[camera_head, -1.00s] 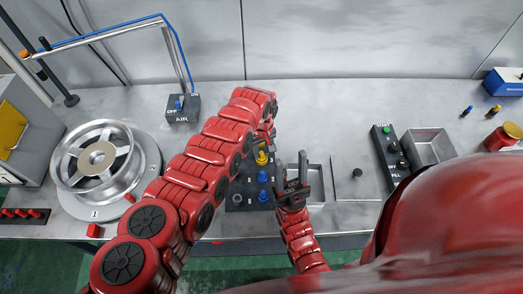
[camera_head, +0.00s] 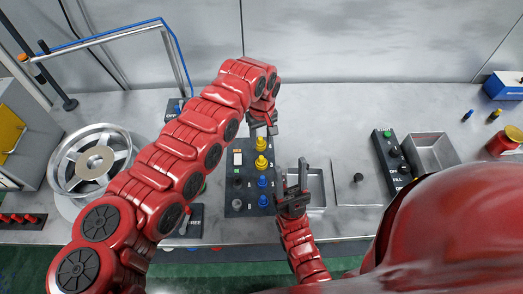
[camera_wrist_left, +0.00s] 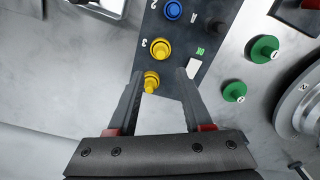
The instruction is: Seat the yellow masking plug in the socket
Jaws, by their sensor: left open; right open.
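Two yellow plugs stand on the dark numbered board in the head view, a far one (camera_head: 261,144) and one beside the mark 3 (camera_head: 261,163). In the left wrist view, the far yellow plug (camera_wrist_left: 151,82) is between my open fingers, closer to the left finger; the other yellow plug (camera_wrist_left: 160,50) is just beyond the fingertips. My left gripper (camera_head: 262,128) is open and empty at the board's far end; whether it touches the plug I cannot tell. My right gripper (camera_head: 292,182) is open and empty, right of the board (camera_head: 236,146).
Two blue plugs (camera_head: 262,181) stand nearer on the board, beside dark and grey round spots. Green plugs (camera_wrist_left: 265,48) and a wheel (camera_head: 70,165) are to the left. A metal tray (camera_head: 318,183) and button box (camera_head: 385,150) are to the right. The table behind is clear.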

